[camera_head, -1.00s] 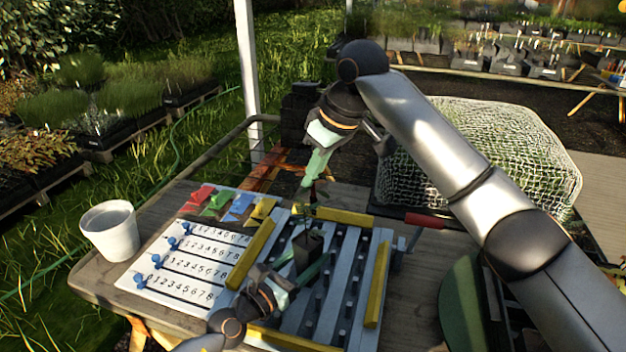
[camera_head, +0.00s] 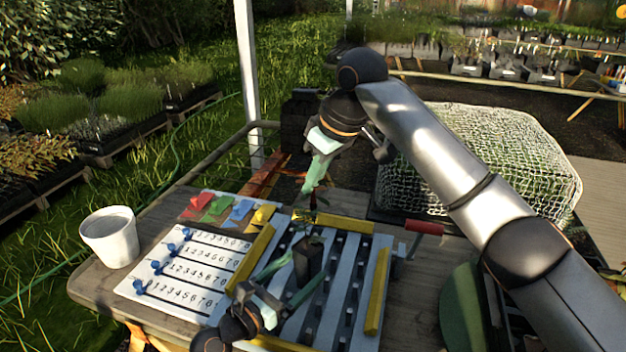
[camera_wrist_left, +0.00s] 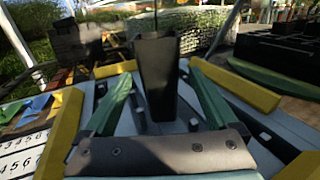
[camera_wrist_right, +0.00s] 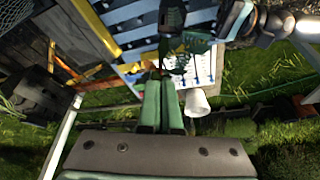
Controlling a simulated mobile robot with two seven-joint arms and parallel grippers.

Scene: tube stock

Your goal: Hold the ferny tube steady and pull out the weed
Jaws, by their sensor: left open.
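The ferny tube (camera_head: 308,262) is a dark, narrow square pot standing upright in the slatted tray, with green leaves (camera_head: 308,238) on top. My left gripper (camera_head: 288,278) is open at its near side. In the left wrist view the tube (camera_wrist_left: 156,75) stands between and beyond the spread fingers, not visibly touched. My right gripper (camera_head: 311,190) is above the tube, fingers together. A thin dark, reddish strand, apparently the weed (camera_head: 313,205), hangs at its tips. In the right wrist view the closed fingers (camera_wrist_right: 160,85) have a stem at their tips, beside the leaves (camera_wrist_right: 186,50). Whether its lower end is clear of the tube is unclear.
Yellow rails (camera_head: 378,290) edge the tray. A numbered white board (camera_head: 190,262) with blue pegs and coloured cards (camera_head: 240,208) lie left. A white cup (camera_head: 110,237) stands at the table's left edge. A red handle (camera_head: 425,226) and a netted crate (camera_head: 480,160) are at right.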

